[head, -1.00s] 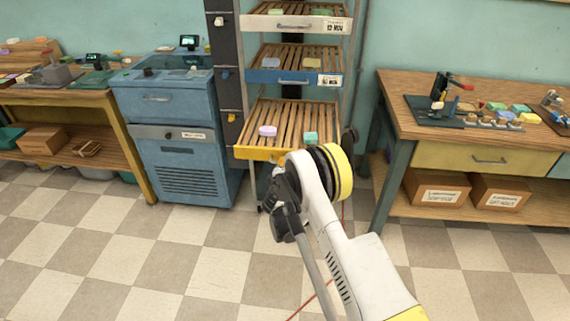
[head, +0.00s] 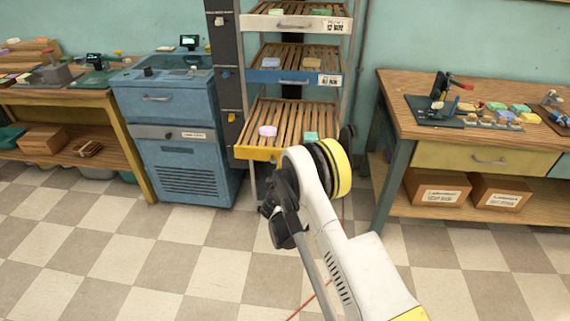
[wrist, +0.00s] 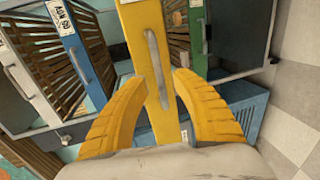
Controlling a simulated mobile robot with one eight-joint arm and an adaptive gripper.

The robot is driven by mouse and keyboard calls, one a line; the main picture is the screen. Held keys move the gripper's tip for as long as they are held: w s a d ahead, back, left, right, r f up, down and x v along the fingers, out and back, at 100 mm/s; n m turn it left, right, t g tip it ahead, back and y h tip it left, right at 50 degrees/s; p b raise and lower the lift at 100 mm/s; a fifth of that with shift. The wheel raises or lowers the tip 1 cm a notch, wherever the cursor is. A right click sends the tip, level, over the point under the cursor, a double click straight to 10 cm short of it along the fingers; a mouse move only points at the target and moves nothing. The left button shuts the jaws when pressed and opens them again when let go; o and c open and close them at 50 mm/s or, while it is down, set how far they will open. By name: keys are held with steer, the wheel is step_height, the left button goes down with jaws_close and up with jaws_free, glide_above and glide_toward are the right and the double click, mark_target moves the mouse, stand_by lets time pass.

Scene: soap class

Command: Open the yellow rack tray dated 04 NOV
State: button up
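The yellow tray front (head: 257,153) is the lowest tray visible on the rack in the head view; my arm covers its right part. A lilac soap (head: 267,131) and a green soap (head: 310,137) lie on its slats. In the wrist view the yellow front (wrist: 137,25) fills the middle, with its grey bar handle (wrist: 155,68) running up the picture. My gripper (wrist: 159,77) is open, its two yellow fingers apart on either side of the handle. I cannot tell whether they touch it. The yellow tray's date cannot be read.
Above are a blue-fronted tray (head: 268,76) with a label (head: 330,80) and a pale-fronted tray (head: 272,23). A blue cabinet (head: 180,160) stands left of the rack, a wooden workbench (head: 480,130) right. The checkered floor (head: 130,260) in front is clear.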

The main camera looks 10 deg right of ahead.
steer(key=v, duration=0.5)
steer(key=shift+r, duration=0.1)
steer(key=s+d+r+m+g, duration=0.1)
steer(key=s+d+r+m, duration=0.1)
steer(key=r, duration=0.5)
steer(key=s+d+r+m+g, duration=0.1)
steer(key=d+r+m, duration=0.1)
steer(key=r, duration=0.5)
steer(key=s+d+r+m+g, duration=0.35)
steer(key=s+r, duration=0.55)
steer(key=s, duration=0.3)
steer(key=s+a+m+g+y, duration=0.1)
steer(key=s+m+y, duration=0.1)
steer(key=s, duration=1.2)
steer(key=s+a+m+g+y, duration=0.1)
steer(key=s+m, duration=0.4)
steer(key=s, duration=0.9)
steer(key=shift+a+r+y, duration=0.3)
steer(key=shift+a+y, duration=0.55)
steer(key=shift+y, duration=0.05)
